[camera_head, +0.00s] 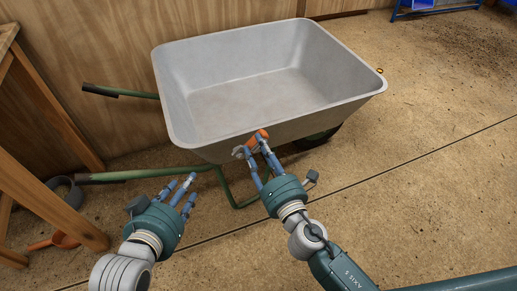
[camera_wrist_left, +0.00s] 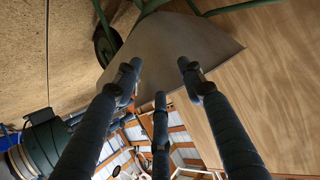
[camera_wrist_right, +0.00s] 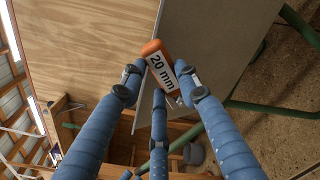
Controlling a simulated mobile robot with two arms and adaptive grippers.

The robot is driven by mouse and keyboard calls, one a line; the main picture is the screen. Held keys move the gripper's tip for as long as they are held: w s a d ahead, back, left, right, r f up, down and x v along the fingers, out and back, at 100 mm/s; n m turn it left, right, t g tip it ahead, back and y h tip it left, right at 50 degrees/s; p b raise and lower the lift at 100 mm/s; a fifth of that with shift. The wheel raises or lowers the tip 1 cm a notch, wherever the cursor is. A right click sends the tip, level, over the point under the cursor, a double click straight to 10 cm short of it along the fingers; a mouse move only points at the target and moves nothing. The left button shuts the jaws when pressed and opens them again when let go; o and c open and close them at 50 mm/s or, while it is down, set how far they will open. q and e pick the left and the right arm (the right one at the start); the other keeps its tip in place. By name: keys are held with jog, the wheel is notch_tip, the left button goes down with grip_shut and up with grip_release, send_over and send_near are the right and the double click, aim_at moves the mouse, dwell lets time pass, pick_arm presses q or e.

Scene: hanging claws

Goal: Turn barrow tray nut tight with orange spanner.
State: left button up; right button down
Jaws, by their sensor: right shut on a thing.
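The grey wheelbarrow tray (camera_head: 260,85) stands on green handles and legs against the wooden wall. My right gripper (camera_head: 254,148) is at the tray's near lower edge, shut on the orange spanner (camera_head: 257,138). In the right wrist view the spanner (camera_wrist_right: 160,66) shows an orange end and a white label reading "20 mm", held between the fingers. Its far end and the tray nut are hidden or too small to make out. My left gripper (camera_head: 187,187) is open and empty, below and left of the tray; the left wrist view shows its fingers spread with nothing between them.
A wooden bench (camera_head: 40,200) stands at the left, with a grey curved object (camera_head: 64,192) and an orange scoop-like object (camera_head: 58,240) by its leg. A green barrow handle (camera_head: 130,175) runs near my left gripper.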

jog(key=shift+d+f+m+b, duration=0.2)
jog(key=shift+m+b, duration=0.15)
jog(key=shift+m, duration=0.15)
jog(key=shift+w+d+f+m, duration=0.1)
jog(key=shift+m, duration=0.2)
pick_arm(q)
jog(key=w+d+r+t+h, duration=0.1)
jog(key=w+r+t, duration=0.2)
jog(key=r, duration=0.4)
jog(key=shift+d+r+t+b, duration=0.2)
jog(key=shift+d+t+b, duration=0.2)
pick_arm(e)
jog(key=shift+d+f+m, duration=0.15)
jog(key=shift+d+m, duration=0.05)
jog(key=shift+m, duration=0.2)
pick_arm(q)
jog(key=shift+w, duration=0.1)
